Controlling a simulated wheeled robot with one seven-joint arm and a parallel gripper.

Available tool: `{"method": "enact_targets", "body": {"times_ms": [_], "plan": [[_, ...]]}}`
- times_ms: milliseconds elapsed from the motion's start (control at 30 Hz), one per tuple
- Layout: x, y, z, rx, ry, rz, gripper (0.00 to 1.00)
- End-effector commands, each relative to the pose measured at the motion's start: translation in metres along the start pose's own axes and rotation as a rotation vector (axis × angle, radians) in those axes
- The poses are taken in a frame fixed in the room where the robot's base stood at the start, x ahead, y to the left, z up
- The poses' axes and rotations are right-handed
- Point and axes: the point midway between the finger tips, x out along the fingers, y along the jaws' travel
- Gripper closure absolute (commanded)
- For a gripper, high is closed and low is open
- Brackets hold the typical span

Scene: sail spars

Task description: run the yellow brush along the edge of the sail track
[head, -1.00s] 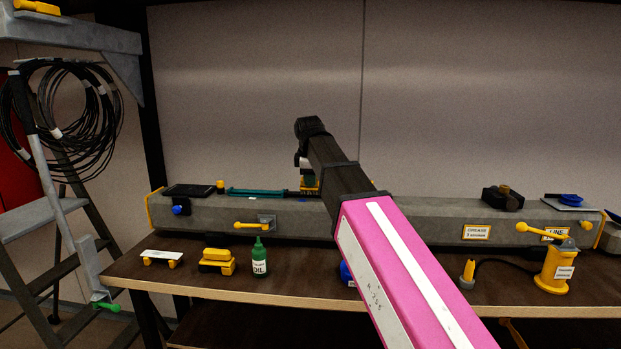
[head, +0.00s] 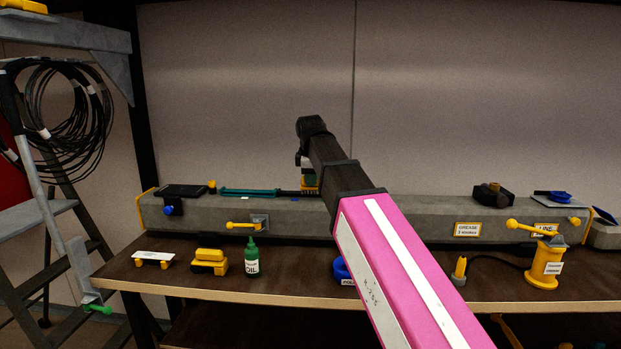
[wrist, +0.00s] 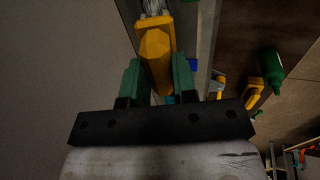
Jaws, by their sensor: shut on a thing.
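My gripper (wrist: 157,80) has green fingers and is shut on the yellow brush (wrist: 155,50). The brush's pale bristles (wrist: 154,7) show at the top edge of the wrist view, pointing away from my gripper. In the head view my arm hides most of my gripper; a bit of yellow (head: 309,182) shows at its end, above the long grey spar (head: 380,217). A teal strip (head: 248,192) with a dark part beside it runs along the spar's top, left of my gripper. I cannot tell whether the bristles touch the track.
A dark block with a knob (head: 492,195) and a blue item on a plate (head: 555,195) sit on the spar at right. A green oil bottle (head: 251,260), a yellow block (head: 209,262) and a yellow grease pump (head: 543,265) stand on the bench (head: 330,285) in front.

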Motion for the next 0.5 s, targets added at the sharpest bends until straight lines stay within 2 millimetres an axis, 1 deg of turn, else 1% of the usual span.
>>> {"method": "enact_targets", "body": {"times_ms": [167,500], "plan": [[0.001,0.0,0.005,0.001,-0.002,0.0,1.0],[0.001,0.0,0.025,0.001,-0.002,0.0,1.0]]}}
